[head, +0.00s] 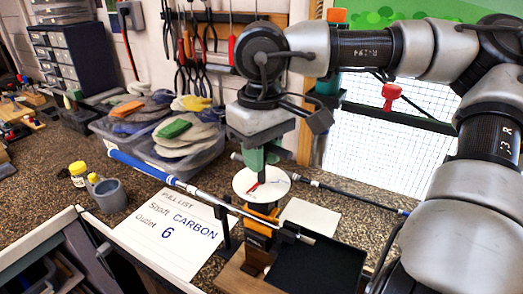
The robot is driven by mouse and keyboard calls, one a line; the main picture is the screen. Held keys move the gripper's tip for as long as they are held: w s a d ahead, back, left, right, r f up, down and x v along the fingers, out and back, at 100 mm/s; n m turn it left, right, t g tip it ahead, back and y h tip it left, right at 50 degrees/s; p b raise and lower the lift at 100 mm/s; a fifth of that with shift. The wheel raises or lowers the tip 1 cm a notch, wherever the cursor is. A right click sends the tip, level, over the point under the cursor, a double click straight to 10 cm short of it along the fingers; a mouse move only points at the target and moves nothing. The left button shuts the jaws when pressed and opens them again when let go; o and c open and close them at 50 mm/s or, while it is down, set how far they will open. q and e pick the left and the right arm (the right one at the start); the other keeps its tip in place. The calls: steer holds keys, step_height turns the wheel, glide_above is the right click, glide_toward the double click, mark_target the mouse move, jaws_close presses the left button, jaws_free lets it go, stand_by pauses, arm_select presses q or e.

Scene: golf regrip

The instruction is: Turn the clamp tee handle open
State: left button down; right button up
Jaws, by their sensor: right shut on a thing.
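My right gripper (262,166) comes down from above with green fingers, close over a white disc (279,187) on top of the clamp. It is shut on the clamp tee handle, which is mostly hidden between and below the fingers. A small red part (257,186) shows on the disc just under the fingertips. The yellow and black clamp (258,230) stands on a wooden block at the bench front. A club shaft (206,197) with a blue grip (141,164) passes across at the clamp, its grip to the left. My left gripper is out of view.
A second shaft (345,194) lies behind the clamp. A paper list (168,236), a grey cup (109,196) and a yellow bottle (78,175) are to the left. Bins of cloths (172,160) stand behind.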

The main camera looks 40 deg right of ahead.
steer(key=shift+n, duration=0.8)
steer(key=o, duration=0.9)
step_height(320, 180, up, 11)
steer(key=shift+f, duration=0.1)
stand_by(0.5)
